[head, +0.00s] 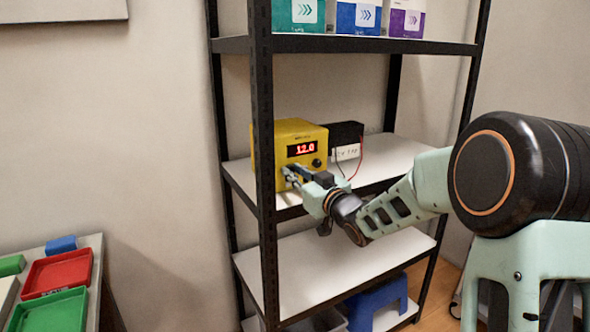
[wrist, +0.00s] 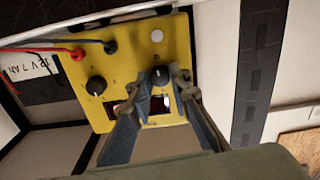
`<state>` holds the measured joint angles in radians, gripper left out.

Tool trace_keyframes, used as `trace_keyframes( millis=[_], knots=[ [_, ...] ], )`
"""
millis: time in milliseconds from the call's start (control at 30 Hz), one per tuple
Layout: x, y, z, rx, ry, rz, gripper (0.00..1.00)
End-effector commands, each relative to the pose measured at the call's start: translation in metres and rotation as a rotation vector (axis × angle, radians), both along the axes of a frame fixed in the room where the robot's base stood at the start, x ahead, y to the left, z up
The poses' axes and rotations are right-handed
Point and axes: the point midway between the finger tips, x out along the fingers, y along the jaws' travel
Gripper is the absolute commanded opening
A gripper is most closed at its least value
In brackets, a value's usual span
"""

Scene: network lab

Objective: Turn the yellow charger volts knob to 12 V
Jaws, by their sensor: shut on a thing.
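The yellow charger (head: 286,135) stands on the middle shelf, and its red display (head: 303,148) reads 12.0. In the wrist view the charger's yellow face (wrist: 125,60) carries two black knobs. My gripper (wrist: 160,80) is shut on one knob (wrist: 162,77), with a fingertip on each side of it. The other knob (wrist: 96,86) is free, and shows right of my gripper in the head view (head: 317,162). I cannot read any label on the held knob. In the head view my gripper (head: 290,174) hides the held knob.
A black battery (head: 346,138) with a white label stands right of the charger. Red and black leads (wrist: 77,56) plug into the charger's face. A dark shelf post (head: 264,150) rises close in front of the charger. The white shelf (head: 395,153) is clear at right.

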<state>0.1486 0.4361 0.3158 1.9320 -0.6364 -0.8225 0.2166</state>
Motion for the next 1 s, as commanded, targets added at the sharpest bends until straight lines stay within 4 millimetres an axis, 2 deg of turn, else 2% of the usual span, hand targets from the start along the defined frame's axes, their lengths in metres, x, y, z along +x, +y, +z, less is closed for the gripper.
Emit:
trace_keyframes(
  millis=[667,700,800,833,1000],
  knots=[
    [0.0,-0.0001,0.0001,0.049,0.032,0.0,0.0],
    [0.0,-0.0001,0.0002,0.049,0.032,0.0,0.21],
    [0.0,-0.0001,0.0002,0.049,0.032,0.0,0.32],
    [0.0,-0.0001,0.0002,0.049,0.032,0.0,0.35],
    [0.0,-0.0001,0.0002,0.048,0.032,0.0,0.36]
  ],
)
